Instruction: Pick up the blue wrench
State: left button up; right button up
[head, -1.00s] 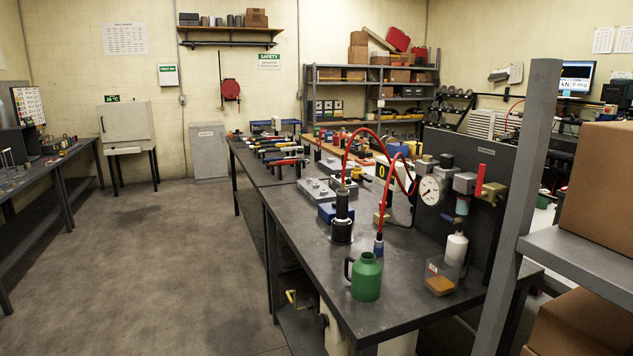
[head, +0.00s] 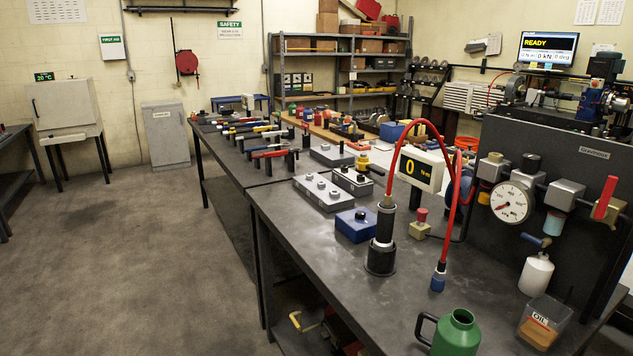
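Several wrenches with coloured handles lie in a row on the far part of the long dark bench (head: 330,262). A blue-handled wrench (head: 243,126) seems to lie among them, close to yellow and red ones; it is small at this distance and its ends are hard to make out. A red-handled wrench (head: 270,154) lies at the near end of the row. Neither of my grippers is in view.
Open grey floor (head: 130,260) lies left of the bench.

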aim_at(264, 123)
jog(key=i+j+u, duration=0.35)
jog(key=i, duration=0.2)
jog(key=i+j+u, duration=0.3)
jog(key=i, duration=0.3)
jog(key=i+u, duration=0.35)
jog(key=i, duration=0.25)
jog(key=i+z, duration=0.15)
jog(key=i, duration=0.3)
jog(key=i+j+z, duration=0.2)
jog(key=i, duration=0.25)
jog(key=i+z, duration=0.15)
jog(key=i, duration=0.3)
jog(key=i+j+z, duration=0.15)
jog(key=i+j, duration=0.15)
jog(key=i, duration=0.15)
